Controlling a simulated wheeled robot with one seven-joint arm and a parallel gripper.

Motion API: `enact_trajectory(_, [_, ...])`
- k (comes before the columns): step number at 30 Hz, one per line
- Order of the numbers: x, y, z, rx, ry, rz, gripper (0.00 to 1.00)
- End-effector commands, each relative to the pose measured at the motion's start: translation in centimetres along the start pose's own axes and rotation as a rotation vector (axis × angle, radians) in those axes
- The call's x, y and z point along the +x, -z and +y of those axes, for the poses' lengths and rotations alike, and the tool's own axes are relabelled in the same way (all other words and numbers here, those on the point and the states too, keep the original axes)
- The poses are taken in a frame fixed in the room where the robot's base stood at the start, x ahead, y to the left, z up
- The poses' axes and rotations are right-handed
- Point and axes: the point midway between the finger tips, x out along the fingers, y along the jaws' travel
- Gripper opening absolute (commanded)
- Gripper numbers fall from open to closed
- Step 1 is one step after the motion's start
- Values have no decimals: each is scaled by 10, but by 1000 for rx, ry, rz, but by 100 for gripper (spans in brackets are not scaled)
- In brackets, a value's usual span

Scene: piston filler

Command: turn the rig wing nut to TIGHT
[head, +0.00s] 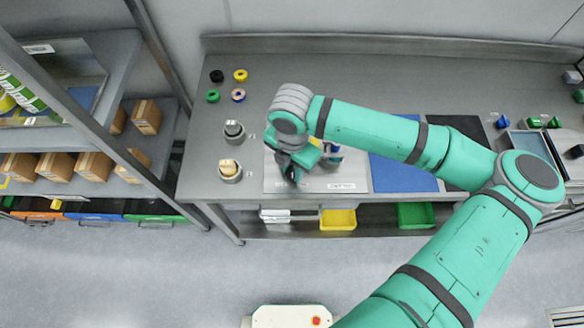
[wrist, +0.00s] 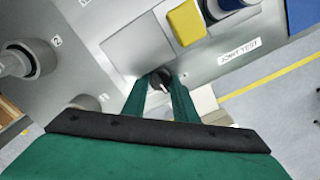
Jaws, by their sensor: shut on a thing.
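In the wrist view, a small dark wing nut (wrist: 160,77) sits on the grey metal rig plate (wrist: 130,42). The two green fingers of my gripper (wrist: 164,86) close around it from either side. In the head view, my gripper (head: 296,178) is low over the left part of the rig plate (head: 342,176), and my wrist hides the nut. No TIGHT mark can be read in either view, so I cannot tell how far the nut is turned.
Round holders (head: 230,170) stand left of the plate. A blue mat (head: 402,172) lies to its right. Shelves with cartons (head: 93,166) stand at the left.

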Motion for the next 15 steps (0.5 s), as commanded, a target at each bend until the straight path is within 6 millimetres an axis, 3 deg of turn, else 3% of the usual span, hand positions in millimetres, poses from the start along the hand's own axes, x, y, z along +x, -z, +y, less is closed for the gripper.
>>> enact_trajectory(6, [0, 2, 0, -2, 0, 3, 3])
enact_trajectory(7, [0, 2, 0, -2, 0, 3, 33])
enact_trajectory(9, [0, 1, 0, -2, 0, 3, 44])
enact_trajectory(15, [0, -1, 0, 1, -2, 1, 44])
